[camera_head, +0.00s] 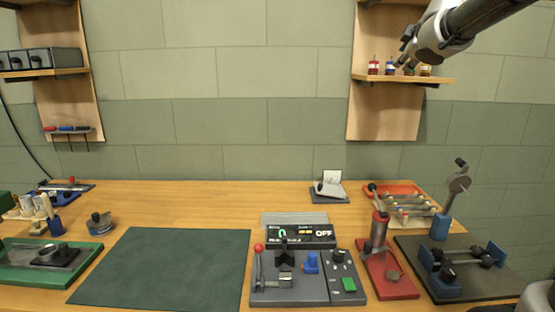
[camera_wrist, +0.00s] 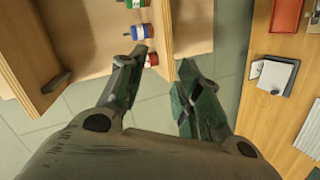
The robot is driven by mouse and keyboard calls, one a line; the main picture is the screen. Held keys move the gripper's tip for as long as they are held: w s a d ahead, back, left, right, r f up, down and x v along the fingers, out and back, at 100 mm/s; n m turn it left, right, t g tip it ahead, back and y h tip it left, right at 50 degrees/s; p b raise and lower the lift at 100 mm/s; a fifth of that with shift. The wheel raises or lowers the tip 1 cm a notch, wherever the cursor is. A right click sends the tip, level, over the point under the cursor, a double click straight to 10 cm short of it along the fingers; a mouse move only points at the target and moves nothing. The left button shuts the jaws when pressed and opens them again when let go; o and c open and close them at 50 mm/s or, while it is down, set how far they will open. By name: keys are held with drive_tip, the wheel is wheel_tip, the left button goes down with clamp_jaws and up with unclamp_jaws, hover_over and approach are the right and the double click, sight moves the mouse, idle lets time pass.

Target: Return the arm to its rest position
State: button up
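My gripper (camera_head: 402,57) is raised at the upper right in the head view, in front of the right wall shelf. In the wrist view my gripper (camera_wrist: 164,58) has its two dark fingers apart, with nothing between them. My arm (camera_head: 480,18) reaches in from the upper right corner. Small bottles (camera_head: 374,66) with coloured labels stand on the shelf (camera_head: 425,80) close to the fingers. In the wrist view a blue-labelled bottle (camera_wrist: 141,32) shows by the left fingertip; whether they touch I cannot tell.
The wooden workbench (camera_head: 190,200) below holds a green mat (camera_head: 165,268), a control panel reading OFF (camera_head: 300,236), a red press (camera_head: 378,245) and a dark fixture (camera_head: 460,265). A white notepad stand (camera_head: 331,187) sits at the back. The wall space left of the shelf is clear.

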drive_tip(key=s+d+f+m+g+h, duration=0.1)
drive_tip(key=s+d+f+m, duration=0.1)
drive_tip(key=s+f+m, duration=0.3)
drive_tip(key=s+d+f+g, duration=0.2)
drive_tip(key=s, duration=0.5)
drive_tip(key=s+d+f+m+g+h, duration=0.1)
drive_tip(key=s+d+f+m, duration=0.2)
drive_tip(key=s, duration=0.4)
drive_tip(key=s+a+f+m+g+y, duration=0.2)
drive_tip(key=s+a+f, duration=0.1)
drive_tip(key=s+f, duration=0.5)
drive_tip(key=s+a+f+m+g+y, duration=0.2)
drive_tip(key=s+a+f+g, duration=0.1)
drive_tip(key=s+f, duration=0.5)
drive_tip(key=s+a, duration=0.1)
drive_tip(key=s, duration=0.2)
drive_tip(key=shift+s+g, duration=0.15)
drive_tip(key=shift+g, duration=0.15)
